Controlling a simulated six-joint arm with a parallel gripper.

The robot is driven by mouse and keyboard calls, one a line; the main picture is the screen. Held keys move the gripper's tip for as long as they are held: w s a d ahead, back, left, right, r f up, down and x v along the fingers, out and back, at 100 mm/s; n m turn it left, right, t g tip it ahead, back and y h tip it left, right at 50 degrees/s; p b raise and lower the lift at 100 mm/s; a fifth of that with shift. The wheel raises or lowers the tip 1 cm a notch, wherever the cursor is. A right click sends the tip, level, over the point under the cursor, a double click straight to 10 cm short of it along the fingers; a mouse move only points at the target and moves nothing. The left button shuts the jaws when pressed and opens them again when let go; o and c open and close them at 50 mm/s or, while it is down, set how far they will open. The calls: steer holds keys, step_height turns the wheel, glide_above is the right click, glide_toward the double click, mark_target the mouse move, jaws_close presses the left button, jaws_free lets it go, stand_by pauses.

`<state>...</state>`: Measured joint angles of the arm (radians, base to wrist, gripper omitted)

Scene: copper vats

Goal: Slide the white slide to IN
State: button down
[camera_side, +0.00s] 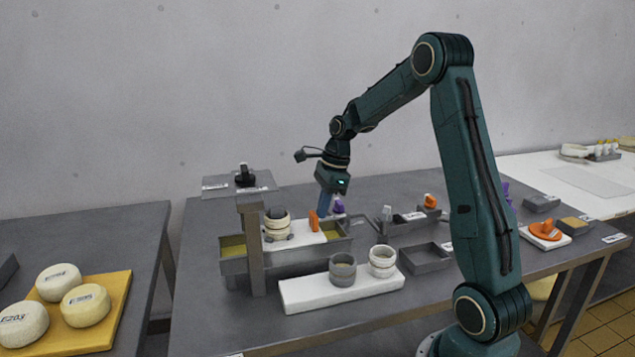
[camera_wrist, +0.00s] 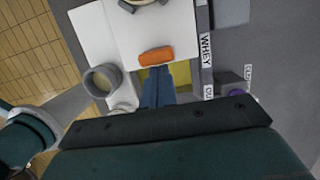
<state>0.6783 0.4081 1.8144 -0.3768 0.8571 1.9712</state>
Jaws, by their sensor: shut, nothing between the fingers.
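The white slide (camera_side: 300,236) is a flat plate lying across the trough of yellowish liquid, with an upright orange handle (camera_side: 314,220) at its right end. It also shows in the wrist view (camera_wrist: 122,32), where the orange handle (camera_wrist: 155,56) lies just beyond my fingertips. My gripper (camera_side: 323,212) has blue fingers pointing down, shut and empty, at the right side of the handle. In the wrist view my fingertips (camera_wrist: 157,70) are very close to the handle; I cannot tell whether they touch. No IN marking is readable.
A cream ring mould (camera_side: 277,226) stands on the slide. A grey post (camera_side: 252,250) rises before the trough (camera_side: 235,266). Two cups stand on a white block (camera_side: 315,293) in front. Grey bins (camera_side: 428,258) are to the right. A WHEY label (camera_wrist: 204,46) runs beside the trough.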

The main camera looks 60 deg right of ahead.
mark_target(301, 231)
steer(key=w+a, duration=0.5)
steer(key=shift+a, duration=0.1)
stand_by(0.3)
steer(key=shift+s+d, duration=0.5)
steer(key=shift+d, duration=0.1)
steer(key=shift+s+d+r, duration=0.2)
steer(key=shift+s+d, duration=0.35)
steer(key=shift+d, duration=0.05)
steer(key=shift+s+d+r, duration=0.2)
steer(key=shift+s+d, duration=0.35)
steer(key=shift+d, duration=0.05)
steer(key=v, duration=0.9)
steer(key=shift+a+r, duration=0.1)
steer(key=shift+r, duration=0.05)
